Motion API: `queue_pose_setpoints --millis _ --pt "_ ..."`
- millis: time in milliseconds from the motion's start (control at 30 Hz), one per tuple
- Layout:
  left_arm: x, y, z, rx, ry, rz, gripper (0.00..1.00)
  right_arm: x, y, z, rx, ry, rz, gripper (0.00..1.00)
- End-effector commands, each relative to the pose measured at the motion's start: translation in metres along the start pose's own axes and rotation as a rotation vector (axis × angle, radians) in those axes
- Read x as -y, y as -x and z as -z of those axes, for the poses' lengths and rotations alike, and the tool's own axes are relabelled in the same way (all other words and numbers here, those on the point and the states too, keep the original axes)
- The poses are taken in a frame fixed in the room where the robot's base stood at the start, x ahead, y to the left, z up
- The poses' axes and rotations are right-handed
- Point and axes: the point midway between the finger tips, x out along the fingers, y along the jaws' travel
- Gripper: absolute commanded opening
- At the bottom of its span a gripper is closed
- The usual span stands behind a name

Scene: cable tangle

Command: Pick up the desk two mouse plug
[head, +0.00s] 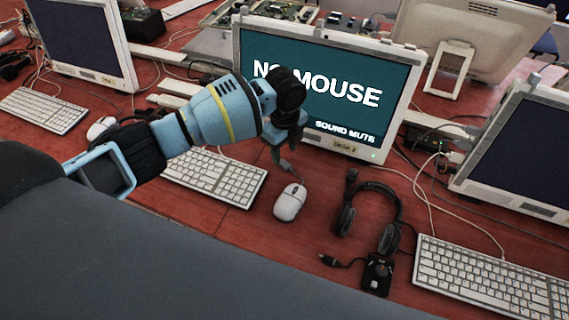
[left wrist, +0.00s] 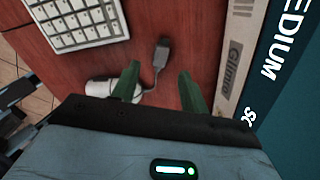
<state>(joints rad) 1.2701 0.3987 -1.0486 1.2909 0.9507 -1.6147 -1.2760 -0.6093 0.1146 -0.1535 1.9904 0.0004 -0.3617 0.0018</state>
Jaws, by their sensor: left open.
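The grey mouse plug (head: 287,166) lies on the red desk just behind the white mouse (head: 290,202), in front of the monitor reading "NO MOUSE" (head: 330,85). In the left wrist view the plug (left wrist: 162,53) lies just ahead of and between my green fingertips, with its cable trailing down between them. The mouse (left wrist: 100,88) shows beside the left finger there. My left gripper (head: 284,150) is open and empty, pointing down above the plug. In the head view its fingers partly hide the area around the plug. My right gripper is not in view.
A white keyboard (head: 215,176) lies left of the mouse and a black headset (head: 368,215) to its right. A black plug with a small black box (head: 377,272) lies in front of the headset. The monitor stands close behind the gripper. Cables cross the desk at right.

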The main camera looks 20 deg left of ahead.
Motion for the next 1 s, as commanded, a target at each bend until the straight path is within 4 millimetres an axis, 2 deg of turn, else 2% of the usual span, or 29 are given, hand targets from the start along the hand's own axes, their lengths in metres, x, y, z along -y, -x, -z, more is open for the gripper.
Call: queue_pose_setpoints --millis 200,400,700,1000 --pt "0.0 -0.024 0.006 0.0 0.0 -0.004 0.45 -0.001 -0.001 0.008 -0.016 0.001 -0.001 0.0" --pt "0.0 -0.048 0.007 -0.001 0.0 -0.004 0.45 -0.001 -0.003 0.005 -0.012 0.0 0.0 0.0" --pt "0.0 -0.051 0.007 0.0 0.0 -0.001 0.45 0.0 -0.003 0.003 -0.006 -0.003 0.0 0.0" --pt "0.0 -0.051 0.007 0.0 0.0 -0.001 0.07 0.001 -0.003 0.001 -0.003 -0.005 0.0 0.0"
